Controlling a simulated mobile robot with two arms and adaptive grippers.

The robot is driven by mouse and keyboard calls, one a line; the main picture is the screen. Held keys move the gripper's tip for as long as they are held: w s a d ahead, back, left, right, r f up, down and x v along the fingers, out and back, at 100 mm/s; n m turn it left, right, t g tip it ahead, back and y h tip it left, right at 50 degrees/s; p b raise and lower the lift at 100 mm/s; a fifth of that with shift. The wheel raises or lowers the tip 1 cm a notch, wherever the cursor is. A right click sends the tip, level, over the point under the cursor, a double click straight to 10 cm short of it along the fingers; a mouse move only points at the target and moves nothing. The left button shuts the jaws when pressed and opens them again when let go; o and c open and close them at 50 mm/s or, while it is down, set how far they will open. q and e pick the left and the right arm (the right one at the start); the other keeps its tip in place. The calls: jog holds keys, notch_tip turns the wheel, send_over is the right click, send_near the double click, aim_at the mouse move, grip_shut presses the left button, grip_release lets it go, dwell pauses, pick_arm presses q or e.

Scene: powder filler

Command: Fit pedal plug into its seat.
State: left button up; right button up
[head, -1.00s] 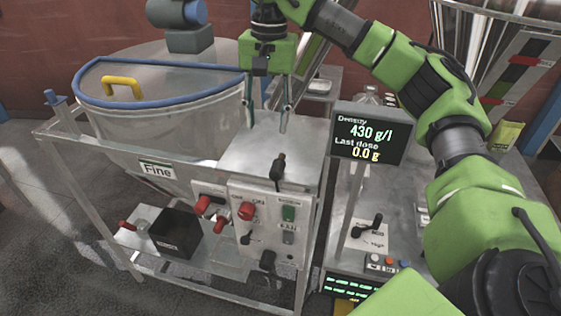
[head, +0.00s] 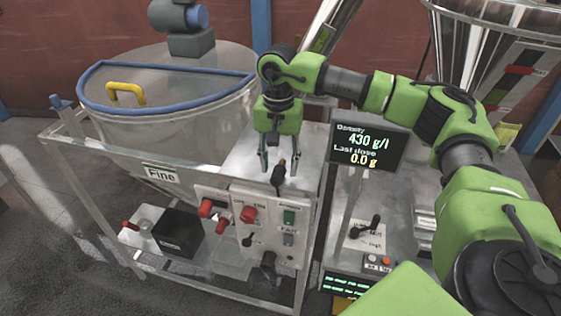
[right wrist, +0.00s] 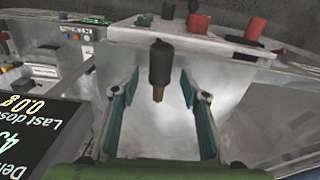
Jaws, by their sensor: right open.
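The black pedal plug (head: 278,176) is at the front edge of the steel table top, by the top of the control box. In the right wrist view the plug (right wrist: 161,64) shows a dark body with a copper-brown tip. My right gripper (head: 278,168) points down over the table top, with its fingers open. In the right wrist view the fingers (right wrist: 160,84) are on either side of the plug's line, with no clear contact. A black fitting (head: 268,262) sits low on the control box; I cannot tell if it is the seat. My left gripper is not in view.
The control box (head: 268,215) has red knobs and a green switch. A density display (head: 367,147) stands close right of my right gripper. The large lidded vessel (head: 165,115) is on the left. Some bare table top (head: 240,160) lies left of the gripper.

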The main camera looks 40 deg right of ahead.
jog(key=shift+f, duration=0.8)
grip_shut()
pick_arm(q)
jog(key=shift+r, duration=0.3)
pick_arm(e)
jog(key=shift+r, duration=0.1)
